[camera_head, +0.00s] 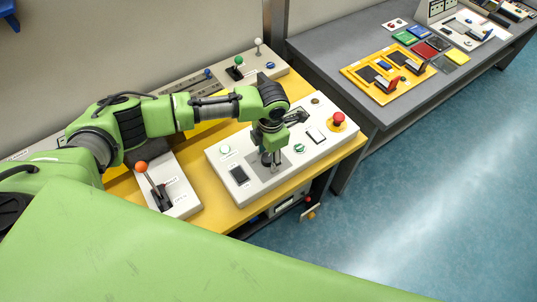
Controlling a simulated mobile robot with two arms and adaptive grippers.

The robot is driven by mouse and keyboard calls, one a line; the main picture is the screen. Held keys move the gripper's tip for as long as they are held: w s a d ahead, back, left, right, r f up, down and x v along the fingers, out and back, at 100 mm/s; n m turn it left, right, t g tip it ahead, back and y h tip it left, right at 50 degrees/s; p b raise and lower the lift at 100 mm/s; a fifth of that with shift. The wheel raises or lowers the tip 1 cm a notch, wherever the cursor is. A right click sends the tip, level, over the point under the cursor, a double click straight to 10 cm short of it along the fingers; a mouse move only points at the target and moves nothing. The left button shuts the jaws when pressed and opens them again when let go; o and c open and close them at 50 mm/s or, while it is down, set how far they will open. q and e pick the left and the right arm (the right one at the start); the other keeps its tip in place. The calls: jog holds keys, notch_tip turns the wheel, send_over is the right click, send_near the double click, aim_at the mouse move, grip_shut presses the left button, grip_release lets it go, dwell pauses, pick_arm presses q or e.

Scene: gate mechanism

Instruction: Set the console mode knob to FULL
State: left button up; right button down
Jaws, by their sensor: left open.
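The white console (325,148) lies tilted across the yellow table, with several controls on its top. A small green knob (299,148) sits near its front middle; its pointer and any mode labels are too small to read. My left arm reaches in from the left, and my left gripper (271,162) points down over a grey plate on the console, left of the green knob. The gripper is open, and its fingers are small and dark here. What lies directly under them is partly hidden. I cannot tell whether they touch anything. My right gripper is not in view.
A red mushroom button (338,119) stands at the console's right end. An orange-ball lever box (170,187) is to the left, and a box with green and white levers (245,68) is behind. A grey table (345,48) with coloured boards stands at the right.

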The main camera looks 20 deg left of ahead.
aim_at(270, 160)
pick_arm(q)
jog(key=shift+r, duration=0.15)
notch_tip(270, 160, up, 12)
jog(key=shift+s+d, duration=0.25)
jog(key=shift+d, duration=0.05)
jog(key=shift+f, duration=0.2)
dwell(0.5)
